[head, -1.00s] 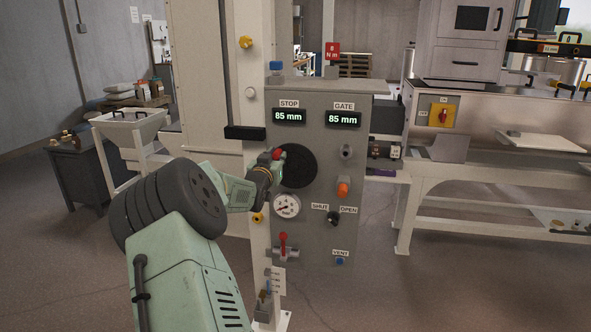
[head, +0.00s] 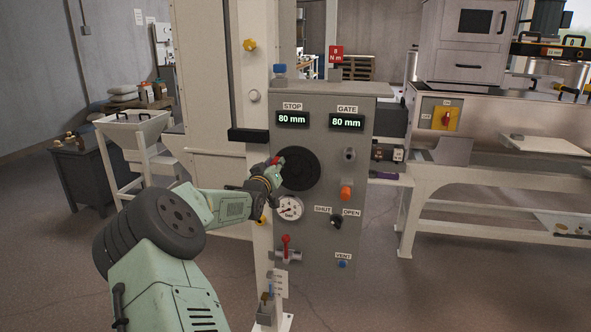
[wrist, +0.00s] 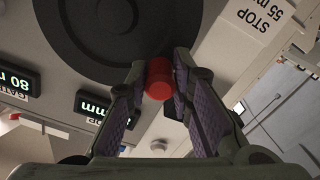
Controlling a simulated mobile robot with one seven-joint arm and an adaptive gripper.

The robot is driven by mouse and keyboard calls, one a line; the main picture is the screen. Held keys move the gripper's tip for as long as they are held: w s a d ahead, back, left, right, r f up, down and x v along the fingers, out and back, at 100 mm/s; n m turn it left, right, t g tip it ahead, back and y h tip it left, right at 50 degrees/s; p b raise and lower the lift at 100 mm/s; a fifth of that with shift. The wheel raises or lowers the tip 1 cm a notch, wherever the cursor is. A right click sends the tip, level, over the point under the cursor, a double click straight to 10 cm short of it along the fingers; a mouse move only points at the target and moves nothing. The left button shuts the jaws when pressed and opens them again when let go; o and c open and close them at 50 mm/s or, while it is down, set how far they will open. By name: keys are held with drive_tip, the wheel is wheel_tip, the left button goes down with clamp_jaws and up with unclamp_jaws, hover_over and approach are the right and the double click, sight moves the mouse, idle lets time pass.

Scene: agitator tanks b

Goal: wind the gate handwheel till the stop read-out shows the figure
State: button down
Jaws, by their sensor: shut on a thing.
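The gate handwheel (head: 299,170) is a black disc on the grey control panel (head: 335,270). Its red knob (head: 277,160) is at the wheel's left, slightly above centre. My gripper (head: 272,168) is shut on this red knob, which also shows between the fingertips in the wrist view (wrist: 158,78). The STOP read-out (head: 293,120) shows 80 mm, and the GATE read-out (head: 346,122) also shows 80 mm. In the wrist view a pale placard (wrist: 258,22) reads STOP 55 mm.
Below the wheel are a pressure gauge (head: 289,208), a SHUT/OPEN selector (head: 336,221) and a red-handled valve (head: 287,250). An orange knob (head: 346,192) sticks out at lower right of the wheel. A cream column (head: 257,215) stands close at the left.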

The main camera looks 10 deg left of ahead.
drive_tip(key=shift+a+r, duration=0.1)
drive_tip(key=shift+a, duration=0.15)
drive_tip(key=shift+a+f+n, duration=0.2)
drive_tip(key=shift+f+n, duration=0.35)
drive_tip(key=shift+n, duration=0.35)
drive_tip(key=shift+a+f+n, duration=0.1)
drive_tip(key=shift+f+n, duration=0.3)
drive_tip(key=shift+n, duration=0.5)
drive_tip(key=c, duration=1.6)
unclamp_jaws()
drive_tip(key=shift+s, duration=0.1)
drive_tip(key=o, duration=1.2)
drive_tip(key=shift+d+f, duration=0.1)
drive_tip(key=shift+d, duration=0.1)
drive_tip(key=s, duration=0.6)
